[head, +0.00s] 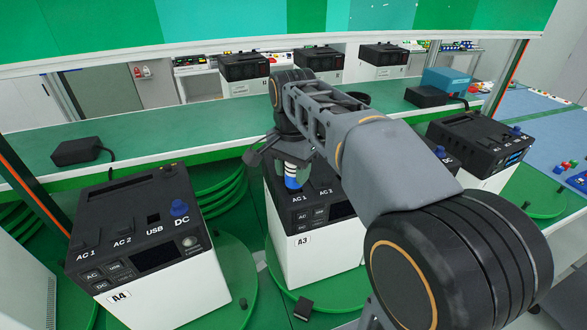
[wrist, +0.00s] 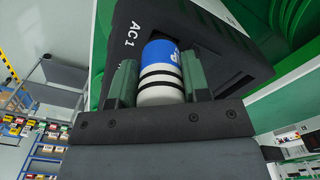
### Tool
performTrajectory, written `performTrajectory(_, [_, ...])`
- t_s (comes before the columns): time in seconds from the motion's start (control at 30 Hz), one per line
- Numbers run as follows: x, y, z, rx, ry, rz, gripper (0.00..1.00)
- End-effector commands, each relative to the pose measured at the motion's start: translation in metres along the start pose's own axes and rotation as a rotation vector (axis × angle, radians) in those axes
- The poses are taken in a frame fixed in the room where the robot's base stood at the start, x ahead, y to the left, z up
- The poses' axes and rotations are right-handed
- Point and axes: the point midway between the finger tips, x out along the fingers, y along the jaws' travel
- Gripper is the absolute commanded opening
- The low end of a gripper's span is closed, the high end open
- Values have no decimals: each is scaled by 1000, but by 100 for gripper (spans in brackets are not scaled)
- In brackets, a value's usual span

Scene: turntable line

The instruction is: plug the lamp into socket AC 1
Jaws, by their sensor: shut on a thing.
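The lamp, a blue and white cylinder with black bands (wrist: 160,72), is between the two green-grey fingers of my gripper (wrist: 160,82), which is shut on it. In the head view the lamp (head: 292,176) hangs below my wrist, over the front top of the power station A3 (head: 312,252). The AC 1 label (head: 299,199) of A3 is just in front of it. In the wrist view the AC 1 label (wrist: 128,32) is beside the lamp's blue end. That end points at the black top; the socket is hidden, and I cannot tell whether the lamp is in it.
Power station A4 (head: 165,268) stands to the left and another station (head: 478,140) to the right, each with a blue knob. A black adapter (head: 80,151) lies on the green shelf behind. A small dark block (head: 303,308) lies in front of A3.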

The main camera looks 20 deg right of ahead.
Motion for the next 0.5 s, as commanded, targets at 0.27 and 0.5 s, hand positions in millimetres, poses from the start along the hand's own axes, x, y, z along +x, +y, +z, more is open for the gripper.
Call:
performTrajectory(0.27, [6, 0, 0, 0, 0, 0, 16])
performTrajectory(0.5, [9, 0, 0, 0, 0, 0, 47])
